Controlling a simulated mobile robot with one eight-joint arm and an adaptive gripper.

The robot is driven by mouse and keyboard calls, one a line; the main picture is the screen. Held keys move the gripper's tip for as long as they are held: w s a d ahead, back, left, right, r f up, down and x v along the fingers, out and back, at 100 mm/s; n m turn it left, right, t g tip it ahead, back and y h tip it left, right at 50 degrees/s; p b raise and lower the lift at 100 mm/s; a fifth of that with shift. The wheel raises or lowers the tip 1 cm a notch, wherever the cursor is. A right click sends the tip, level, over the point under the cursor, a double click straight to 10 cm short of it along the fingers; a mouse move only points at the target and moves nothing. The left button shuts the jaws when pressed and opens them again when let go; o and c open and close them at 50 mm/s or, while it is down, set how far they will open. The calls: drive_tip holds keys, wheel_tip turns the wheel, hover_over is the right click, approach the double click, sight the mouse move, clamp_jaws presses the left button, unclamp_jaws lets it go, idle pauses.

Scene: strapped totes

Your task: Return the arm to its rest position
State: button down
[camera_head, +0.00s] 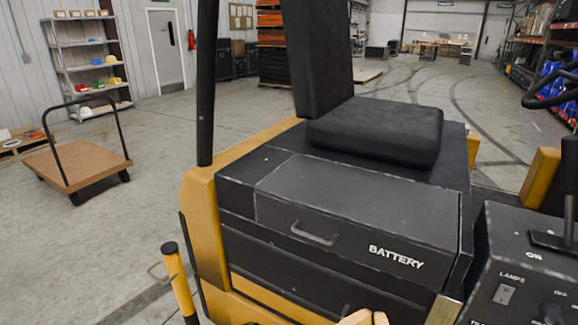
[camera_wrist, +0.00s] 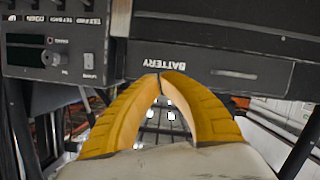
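My gripper (camera_wrist: 160,75) shows in the wrist view as two yellow ribbed fingers whose tips meet, with nothing visible between them. In the head view only pale yellow tips of my gripper (camera_head: 366,318) show at the bottom edge, in front of the battery box. The rest of my arm is out of that view. The black box marked BATTERY (camera_head: 350,212), with a grey handle, is under the seat of a yellow and black forklift. Its BATTERY face also shows upside down in the wrist view (camera_wrist: 225,73), beyond the fingertips.
The black seat (camera_head: 378,130) tops the battery box. A control panel (camera_head: 510,270) with switches stands at the right. A yellow post (camera_head: 177,278) with a black top stands at the lower left.

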drive_tip(key=d+f+n+g+y, duration=0.3)
drive_tip(key=d+f+g+y, duration=0.2)
drive_tip(key=f+g, duration=0.1)
drive_tip(key=r+y, duration=0.1)
drive_tip(key=w+r+t+y, duration=0.1)
drive_tip(key=r, duration=0.1)
drive_tip(key=w+r+y, duration=0.1)
drive_tip(key=shift+r, duration=0.3)
idle(0.8)
